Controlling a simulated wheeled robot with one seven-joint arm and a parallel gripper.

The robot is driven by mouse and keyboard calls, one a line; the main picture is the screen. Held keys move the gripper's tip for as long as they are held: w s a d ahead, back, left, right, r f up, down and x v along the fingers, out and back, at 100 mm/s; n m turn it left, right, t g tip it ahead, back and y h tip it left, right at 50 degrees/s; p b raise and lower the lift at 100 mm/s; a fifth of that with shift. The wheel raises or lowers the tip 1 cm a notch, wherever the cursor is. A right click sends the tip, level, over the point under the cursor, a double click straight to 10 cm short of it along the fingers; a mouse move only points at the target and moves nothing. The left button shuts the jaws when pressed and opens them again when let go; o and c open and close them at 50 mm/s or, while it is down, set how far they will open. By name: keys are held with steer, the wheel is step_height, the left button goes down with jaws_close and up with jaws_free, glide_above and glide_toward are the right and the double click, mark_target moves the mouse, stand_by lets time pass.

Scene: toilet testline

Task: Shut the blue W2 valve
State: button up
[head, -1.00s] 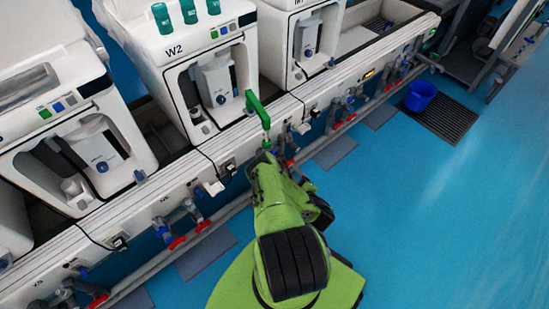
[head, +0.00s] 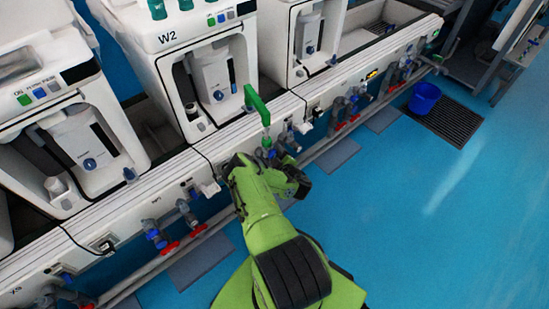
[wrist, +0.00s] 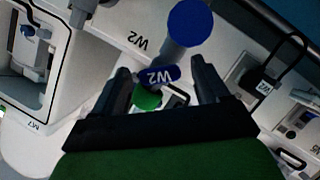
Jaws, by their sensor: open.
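My gripper (wrist: 159,66) is open, with one dark finger on each side of the handle in the picture. Gaps show on both sides, and I cannot tell the depth. In the head view my arm's end is at the bench front below the W2 machine (head: 205,65); the handle cannot be made out there.
A blue round cap (wrist: 190,22) on a grey pipe is close above the handle. A green tap (head: 257,104) stands just beyond my arm in the head view. Red-handled valves (head: 170,248) line the bench front.

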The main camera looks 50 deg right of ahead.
steer(key=c, duration=1.1)
steer(key=shift+o, duration=0.2)
